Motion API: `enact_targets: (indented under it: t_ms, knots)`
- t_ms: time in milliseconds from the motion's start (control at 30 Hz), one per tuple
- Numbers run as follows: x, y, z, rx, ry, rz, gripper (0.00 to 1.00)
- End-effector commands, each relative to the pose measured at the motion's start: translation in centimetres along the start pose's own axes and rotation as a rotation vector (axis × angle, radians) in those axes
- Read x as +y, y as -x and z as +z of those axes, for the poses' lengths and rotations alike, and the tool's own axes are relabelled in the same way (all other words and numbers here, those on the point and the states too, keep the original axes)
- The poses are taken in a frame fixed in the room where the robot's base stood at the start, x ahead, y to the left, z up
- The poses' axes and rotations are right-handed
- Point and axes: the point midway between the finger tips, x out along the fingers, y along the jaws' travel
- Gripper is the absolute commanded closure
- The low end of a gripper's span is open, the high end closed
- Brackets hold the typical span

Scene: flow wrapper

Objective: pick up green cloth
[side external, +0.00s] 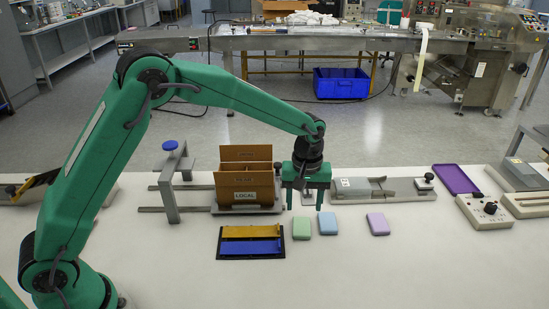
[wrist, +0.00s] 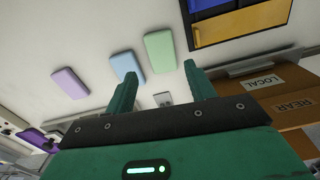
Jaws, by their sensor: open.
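The green cloth (side external: 301,228) is a small pale green block-like pad lying flat on the white table, left of a blue one. It also shows in the wrist view (wrist: 160,52), beyond my fingertips. My gripper (side external: 305,205) is open and empty, pointing down behind the green cloth in the side view. In the wrist view my two fingers (wrist: 157,85) are spread apart, with the green cloth seen past the gap between them. Nothing hides the green cloth.
A blue pad (side external: 327,223) and a purple pad (side external: 377,223) lie to its right. A black tray with yellow and blue strips (side external: 251,242) lies to its left. A brown box marked LOCAL (side external: 246,184) stands close left of my gripper.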

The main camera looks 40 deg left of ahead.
Motion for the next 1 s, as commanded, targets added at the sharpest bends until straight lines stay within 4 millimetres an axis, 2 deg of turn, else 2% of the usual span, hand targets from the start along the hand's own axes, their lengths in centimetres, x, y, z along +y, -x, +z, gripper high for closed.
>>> enact_targets:
  t_ms: [300,667,1000]
  knots:
    - [-0.1,-2.3,0.0,-0.001,-0.001,-0.002,0.45]
    - [-0.1,-3.2,0.0,-0.001,-0.001,-0.001,0.45]
    - [-0.2,-6.9,-0.1,-0.001,-0.001,-0.002,0.45]
